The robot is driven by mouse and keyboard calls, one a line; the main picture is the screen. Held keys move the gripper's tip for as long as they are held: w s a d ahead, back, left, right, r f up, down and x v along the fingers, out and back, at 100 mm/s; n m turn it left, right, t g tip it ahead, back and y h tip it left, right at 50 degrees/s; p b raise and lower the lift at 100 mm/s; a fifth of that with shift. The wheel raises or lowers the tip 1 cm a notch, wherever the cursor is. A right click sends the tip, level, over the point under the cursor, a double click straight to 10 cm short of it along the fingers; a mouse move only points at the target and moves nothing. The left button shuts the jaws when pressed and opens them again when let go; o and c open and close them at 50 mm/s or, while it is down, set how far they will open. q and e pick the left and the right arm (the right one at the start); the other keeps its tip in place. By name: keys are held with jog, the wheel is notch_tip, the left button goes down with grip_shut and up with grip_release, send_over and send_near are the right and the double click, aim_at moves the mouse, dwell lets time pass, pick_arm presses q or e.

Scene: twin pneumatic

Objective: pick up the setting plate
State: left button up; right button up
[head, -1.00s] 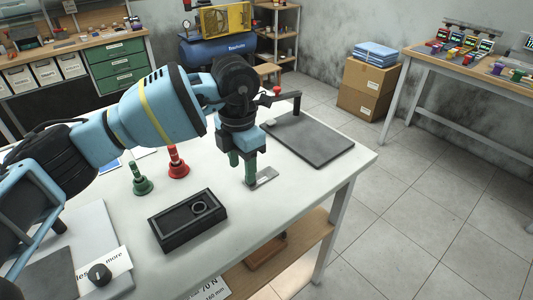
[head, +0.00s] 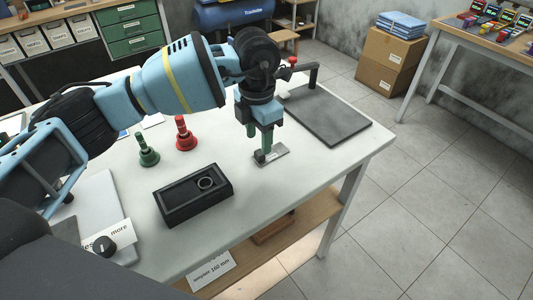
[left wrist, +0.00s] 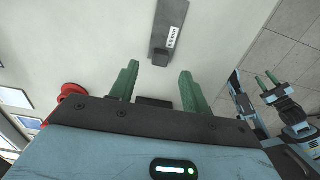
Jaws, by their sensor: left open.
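The setting plate (head: 277,152) is a small flat grey strip with a white label and a dark block at one end. It lies on the pale workbench. In the left wrist view the plate (left wrist: 167,38) is ahead of the fingertips, its label reading 5.0 mm. My left gripper (head: 259,139) is open, with green fingers pointing down above the plate's dark-block end. In the left wrist view its fingers (left wrist: 158,75) are apart, with nothing between them. My right gripper (left wrist: 266,80) shows at the right of the left wrist view, its two green fingers apart and empty.
A black fixture with a ring (head: 193,195) stands in front on the workbench (head: 235,228). A green-based stamp (head: 148,152) and a red one (head: 185,135) stand to the left. A dark flat plate with an upright post (head: 325,115) lies behind to the right.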

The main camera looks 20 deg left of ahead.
pick_arm(q)
jog(key=f, duration=0.5)
jog(key=shift+w+d, duration=0.3)
jog(key=shift+w, duration=0.05)
grip_shut()
